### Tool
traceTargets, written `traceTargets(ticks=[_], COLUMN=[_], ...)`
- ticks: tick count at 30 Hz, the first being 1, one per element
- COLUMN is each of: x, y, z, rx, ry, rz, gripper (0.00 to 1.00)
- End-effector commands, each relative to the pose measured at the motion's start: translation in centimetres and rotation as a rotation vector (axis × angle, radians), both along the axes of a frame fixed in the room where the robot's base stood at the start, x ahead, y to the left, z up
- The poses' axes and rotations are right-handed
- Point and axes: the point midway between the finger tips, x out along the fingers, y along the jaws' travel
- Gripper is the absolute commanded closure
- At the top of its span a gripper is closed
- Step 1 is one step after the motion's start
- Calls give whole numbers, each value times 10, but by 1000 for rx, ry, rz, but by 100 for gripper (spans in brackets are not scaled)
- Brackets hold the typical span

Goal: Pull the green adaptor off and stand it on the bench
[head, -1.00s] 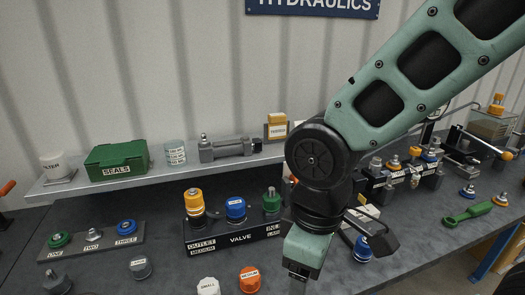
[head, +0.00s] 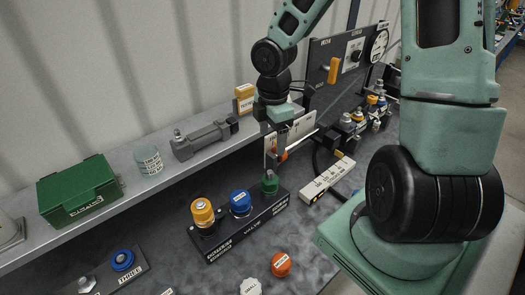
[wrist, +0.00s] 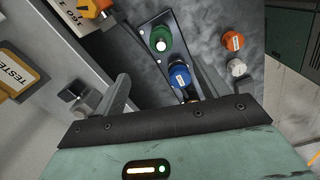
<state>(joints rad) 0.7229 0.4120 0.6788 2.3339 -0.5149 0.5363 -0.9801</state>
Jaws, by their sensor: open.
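The green adaptor (head: 270,183) sits on the right-hand port of the dark valve block (head: 222,246) on the bench. It also shows in the wrist view (wrist: 161,40), with a pale round centre on top. My gripper (head: 272,128) is above and behind the green adaptor, apart from it. In the wrist view the two fingers of my gripper (wrist: 160,80) are spread with nothing held between them, and the adaptor lies beyond the fingertips. A blue coupler (head: 240,202) and a yellow coupler (head: 203,213) stand beside it on the same block.
An orange cap (head: 281,264) and a white cap (head: 250,287) stand on the bench in front of the block. A gauge panel (head: 335,85) stands at the back right.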

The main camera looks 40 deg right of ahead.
Motion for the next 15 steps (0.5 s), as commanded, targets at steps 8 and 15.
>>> traceTargets(ticks=[8, 15], x=[-1, -1], y=[2, 2], z=[-51, -97], rx=[1, 1], ry=[5, 5], rz=[2, 1], gripper=[26, 26])
